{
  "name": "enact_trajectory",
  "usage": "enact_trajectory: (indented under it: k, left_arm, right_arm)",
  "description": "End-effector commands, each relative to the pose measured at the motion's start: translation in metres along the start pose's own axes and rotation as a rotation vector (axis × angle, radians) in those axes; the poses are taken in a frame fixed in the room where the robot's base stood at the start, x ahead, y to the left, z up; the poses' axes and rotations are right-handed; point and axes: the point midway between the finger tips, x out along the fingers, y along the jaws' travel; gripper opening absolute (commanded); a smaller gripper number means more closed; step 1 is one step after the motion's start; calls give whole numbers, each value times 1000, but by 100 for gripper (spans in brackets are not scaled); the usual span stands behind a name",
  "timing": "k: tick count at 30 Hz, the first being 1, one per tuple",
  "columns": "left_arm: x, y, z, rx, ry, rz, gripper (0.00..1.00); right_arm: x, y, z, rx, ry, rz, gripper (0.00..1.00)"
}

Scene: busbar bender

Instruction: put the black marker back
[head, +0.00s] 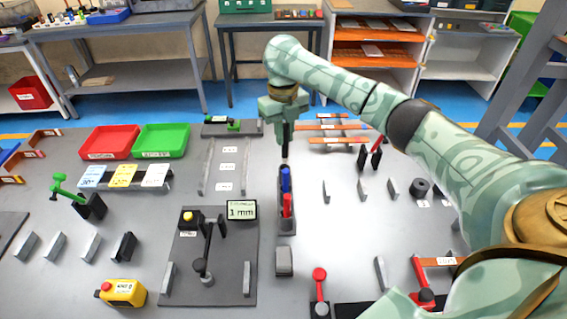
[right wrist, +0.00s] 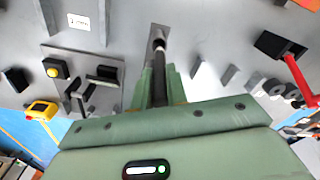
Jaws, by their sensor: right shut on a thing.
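My right gripper (head: 286,118) points down over the grey bench and is shut on the black marker (head: 285,142). The marker hangs upright below the fingers, its light lower end just above the far end of the dark marker tray (head: 287,226). The blue marker (head: 285,180) and the red marker (head: 287,204) are in that tray. In the right wrist view the black marker (right wrist: 159,66) stands out between the green fingers (right wrist: 160,88). I cannot tell whether its lower end touches the tray. My left gripper is not in view.
Left of the tray stands a plate with a black lever (head: 204,262) and a "1 mm" display (head: 242,210). A grey block (head: 284,261) is at the tray's near end. Upright grey plates (head: 362,190) stand to the right, with clear bench between.

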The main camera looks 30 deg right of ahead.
Motion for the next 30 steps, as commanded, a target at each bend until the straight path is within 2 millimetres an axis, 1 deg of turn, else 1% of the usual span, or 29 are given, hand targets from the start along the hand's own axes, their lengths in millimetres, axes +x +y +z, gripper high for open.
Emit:
enact_trajectory:
  k: [1,5,9,11,13,19,23,24,26,30]
  left_arm:
    - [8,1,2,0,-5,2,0]
    - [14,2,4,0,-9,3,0]
    - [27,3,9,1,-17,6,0]
    - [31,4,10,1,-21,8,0]
    - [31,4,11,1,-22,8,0]
    - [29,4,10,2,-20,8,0]
    - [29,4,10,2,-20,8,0]
    - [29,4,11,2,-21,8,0]
    - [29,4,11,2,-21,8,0]
    - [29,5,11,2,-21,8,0]
  right_arm:
    - [14,0,1,0,3,1,0]
    - [28,0,1,1,2,0,0]
    - [55,0,3,0,3,0,0]
    - [63,0,3,1,2,0,0]
    - [65,0,4,1,-1,0,0]
    - [62,0,3,1,-3,0,0]
    - [65,0,3,1,-2,0,0]
    - [66,0,3,1,-2,0,20]
    - [66,0,3,1,-2,0,37]
    - [66,0,3,1,-2,0,37]
